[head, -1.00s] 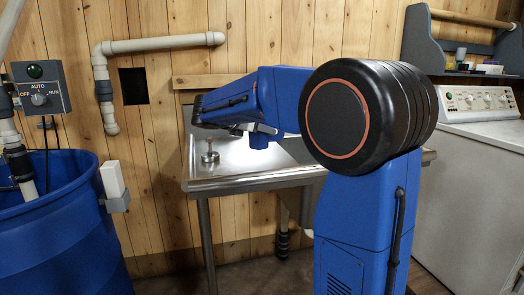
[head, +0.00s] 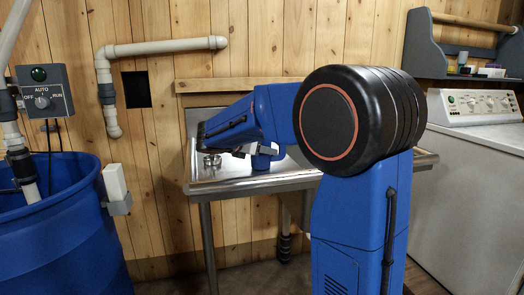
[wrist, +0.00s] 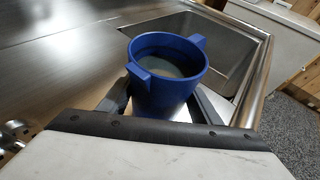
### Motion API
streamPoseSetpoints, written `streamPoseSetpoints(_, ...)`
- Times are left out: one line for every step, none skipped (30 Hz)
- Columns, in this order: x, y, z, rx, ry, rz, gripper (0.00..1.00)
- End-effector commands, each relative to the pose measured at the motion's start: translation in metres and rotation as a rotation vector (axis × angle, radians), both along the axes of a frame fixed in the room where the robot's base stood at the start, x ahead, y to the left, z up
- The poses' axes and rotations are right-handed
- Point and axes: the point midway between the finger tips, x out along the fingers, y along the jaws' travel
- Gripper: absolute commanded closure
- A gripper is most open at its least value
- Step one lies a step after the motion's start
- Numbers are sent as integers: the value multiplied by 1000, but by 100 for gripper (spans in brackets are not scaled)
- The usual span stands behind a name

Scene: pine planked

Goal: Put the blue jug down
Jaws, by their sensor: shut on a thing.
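The blue jug (wrist: 160,98) is upright between the fingers of my gripper (wrist: 164,92) in the wrist view. Its open mouth faces the camera, with a spout or handle tab on either side, and its inside looks greyish. My gripper is shut on the jug's body. The jug is over the steel drainboard (wrist: 75,55), close to the sink basin's edge. In the head view the jug (head: 262,161) is partly hidden by my arm, low over the steel sink unit. I cannot tell whether its base touches the steel.
The sink basin (wrist: 205,45) lies just beyond the jug. A small metal fitting (head: 212,161) stands on the sink unit's left part. A blue barrel (head: 55,240) is at left, and a white washing machine (head: 465,190) at right. Bare drainboard lies left of the jug.

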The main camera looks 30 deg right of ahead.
Motion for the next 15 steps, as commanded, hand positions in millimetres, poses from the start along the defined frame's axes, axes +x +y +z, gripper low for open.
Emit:
streamPoseSetpoints(0, 0, -1, -1, 0, 0, 83)
streamPoseSetpoints(0, 0, -1, -1, 0, 0, 83)
streamPoseSetpoints(0, 0, -2, 0, 0, 0, 33)
streamPoseSetpoints(0, 0, -2, 0, 0, 0, 26)
streamPoseSetpoints(0, 0, -2, 0, 0, 0, 23)
streamPoseSetpoints(0, 0, -2, 0, 0, 0, 23)
streamPoseSetpoints(0, 0, -2, 0, 0, 0, 23)
streamPoseSetpoints(0, 0, -2, 0, 0, 0, 23)
streamPoseSetpoints(0, 0, -2, 0, 0, 0, 23)
streamPoseSetpoints(0, 0, -2, 0, 0, 0, 23)
streamPoseSetpoints(0, 0, -2, 0, 0, 0, 23)
streamPoseSetpoints(0, 0, -2, 0, 0, 0, 23)
streamPoseSetpoints(0, 0, -1, 0, 0, 0, 23)
streamPoseSetpoints(0, 0, -1, 0, 0, 0, 23)
streamPoseSetpoints(0, 0, 1, 0, -1, 0, 23)
